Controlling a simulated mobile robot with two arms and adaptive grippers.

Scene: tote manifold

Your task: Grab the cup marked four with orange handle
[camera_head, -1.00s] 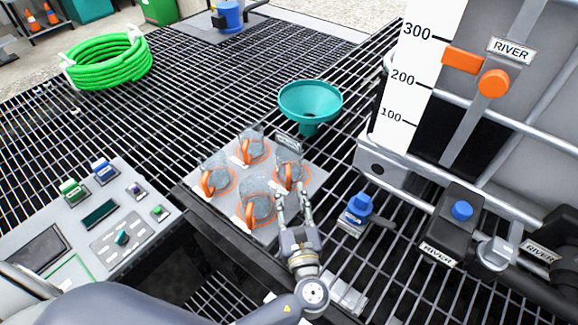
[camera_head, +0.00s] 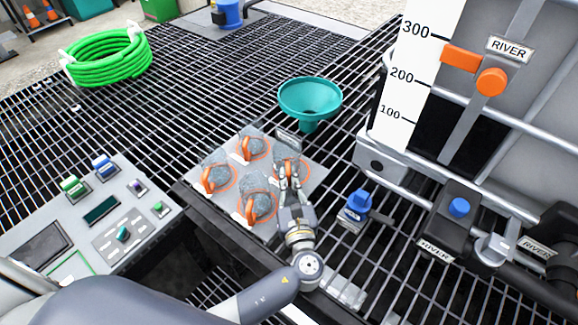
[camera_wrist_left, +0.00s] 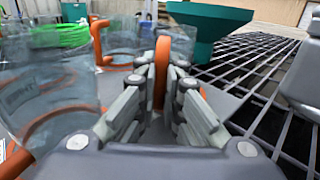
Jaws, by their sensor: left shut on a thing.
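Several clear cups with orange handles stand on a grey plate (camera_head: 228,222) in the head view, each within an orange ring. My left gripper (camera_head: 290,172) is at the cup (camera_head: 287,161) at the plate's right corner, with its fingers shut on that cup's orange handle (camera_head: 293,170). In the left wrist view the upright orange handle (camera_wrist_left: 161,68) sits between the fingers (camera_wrist_left: 162,80). The fingers hide part of this cup, and I cannot read a number on it. Another clear cup (camera_wrist_left: 45,85) is close at the left of the wrist view. My right gripper is not in view.
A teal funnel (camera_head: 310,100) stands just behind the held cup. A blue-handled valve (camera_head: 359,204) is right of my gripper. A control panel (camera_head: 90,220) lies at the left, and a grey tank with a scale (camera_head: 408,85) stands at the right.

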